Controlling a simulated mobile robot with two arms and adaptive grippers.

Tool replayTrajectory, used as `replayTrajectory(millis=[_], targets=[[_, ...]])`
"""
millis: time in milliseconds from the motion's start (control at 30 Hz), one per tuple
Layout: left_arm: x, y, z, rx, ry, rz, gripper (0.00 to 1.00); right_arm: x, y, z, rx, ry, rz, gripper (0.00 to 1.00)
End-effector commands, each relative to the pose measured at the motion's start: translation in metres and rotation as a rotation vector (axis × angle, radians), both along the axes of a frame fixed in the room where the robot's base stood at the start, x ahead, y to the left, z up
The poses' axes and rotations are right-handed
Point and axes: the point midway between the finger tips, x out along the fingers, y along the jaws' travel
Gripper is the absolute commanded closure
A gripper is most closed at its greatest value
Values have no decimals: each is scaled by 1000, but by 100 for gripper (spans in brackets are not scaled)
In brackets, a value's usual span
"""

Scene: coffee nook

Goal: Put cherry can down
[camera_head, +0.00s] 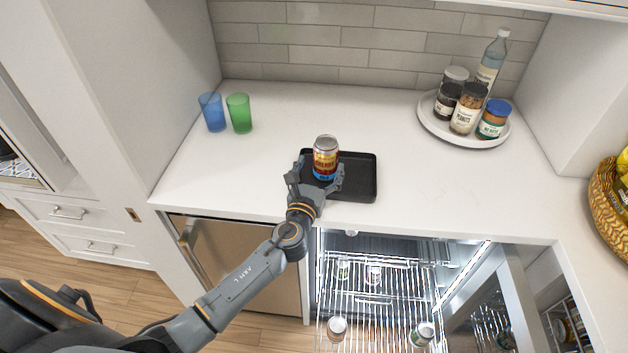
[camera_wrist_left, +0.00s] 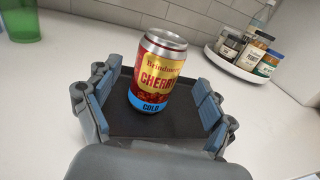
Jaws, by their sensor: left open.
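The cherry can (camera_head: 325,158) is red and yellow with a blue band marked COLD near its base. It stands upright on the black tray (camera_head: 362,180) on the white counter. The can (camera_wrist_left: 158,75) also shows in the left wrist view, with the tray (camera_wrist_left: 140,122) under it. My left gripper (camera_head: 316,178) is at the tray's front left. Its fingers (camera_wrist_left: 155,97) are open on either side of the can, with visible gaps between them and it. The can's lower part is partly hidden by the fingers in the head view. My right gripper is not in view.
Blue (camera_head: 212,111) and green (camera_head: 239,113) glasses stand at the back left. A round white tray (camera_head: 436,125) with jars and a bottle is at the back right. Below the counter, an open fridge (camera_head: 375,290) shows wire shelves with cans. The counter between the trays is clear.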

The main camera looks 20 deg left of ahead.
Motion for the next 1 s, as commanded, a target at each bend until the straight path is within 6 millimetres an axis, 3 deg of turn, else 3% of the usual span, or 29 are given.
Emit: replayTrajectory(millis=[100, 333, 1000], targets=[[-27, -3, -2, 0, 1, -1, 17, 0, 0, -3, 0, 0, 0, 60], [-55, -6, -1, 0, 0, -1, 17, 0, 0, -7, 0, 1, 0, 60], [-61, -6, 0, -11, 0, 4, 17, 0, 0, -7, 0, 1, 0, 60]])
